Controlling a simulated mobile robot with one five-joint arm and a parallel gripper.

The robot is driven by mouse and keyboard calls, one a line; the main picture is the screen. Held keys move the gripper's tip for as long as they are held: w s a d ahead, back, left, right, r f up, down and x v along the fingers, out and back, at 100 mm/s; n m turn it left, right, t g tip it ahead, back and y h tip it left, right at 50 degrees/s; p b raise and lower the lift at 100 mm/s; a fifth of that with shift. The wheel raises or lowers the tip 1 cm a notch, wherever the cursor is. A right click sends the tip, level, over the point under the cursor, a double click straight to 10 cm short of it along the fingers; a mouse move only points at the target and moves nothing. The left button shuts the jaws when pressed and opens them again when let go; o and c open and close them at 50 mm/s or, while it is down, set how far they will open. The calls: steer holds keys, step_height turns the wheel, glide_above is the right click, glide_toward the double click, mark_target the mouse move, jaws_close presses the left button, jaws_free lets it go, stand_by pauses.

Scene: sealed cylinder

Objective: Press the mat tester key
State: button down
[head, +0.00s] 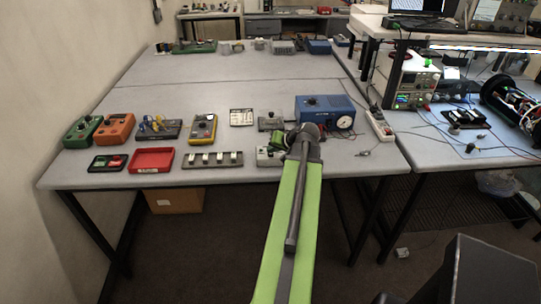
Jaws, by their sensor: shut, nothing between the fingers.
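My green arm reaches up from the bottom of the head view over the near edge of the grey bench mat (222,176). My gripper (278,147) is shut and empty, small in the picture and partly hidden by the arm's end. It appears just above or in front of a small grey box (265,159) near the front edge. Another small grey box with a dark knob (268,123) stands just behind. I cannot tell which box is the mat tester, and its key is not clear. Contact between gripper and box cannot be made out.
A blue box with a dial (338,116) stands behind right of the arm's end, with a power strip (379,124) beside it. A grey strip with white blocks (212,160), a red tray (152,160) and a yellow meter (202,128) lie left. The bench's middle is clear.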

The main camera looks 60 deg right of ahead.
mark_target(272, 155)
steer(key=shift+f, duration=0.3)
stand_by(0.5)
steer(key=shift+r+p, duration=0.6)
steer(key=shift+r, duration=0.25)
step_height(272, 155, up, 5)
steer(key=p, duration=0.5)
steer(key=shift+r, duration=0.1)
stand_by(0.4)
